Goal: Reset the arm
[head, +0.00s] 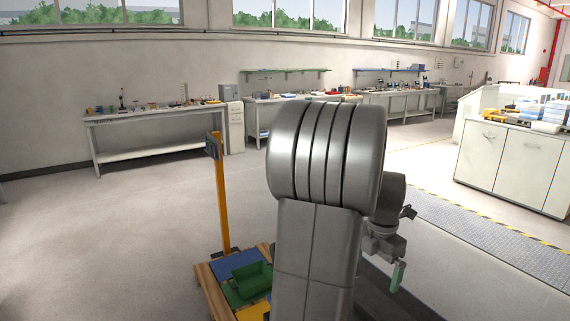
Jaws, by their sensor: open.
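My arm (322,190) rises large and grey in the middle of the head view, bent at a rounded elbow. My gripper (393,262) shows at the right of the arm, low in the view, pointing down. It is open, and I see nothing held in it. One pale green finger is visible at its lower right; the rest of the jaws is partly hidden behind the arm links.
A wood-edged platform (206,291) with a green bin (249,281) and an orange post (222,195) stands close at left. A white cabinet (511,167) stands at right. Workbenches (150,115) line the back wall. The floor between is clear.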

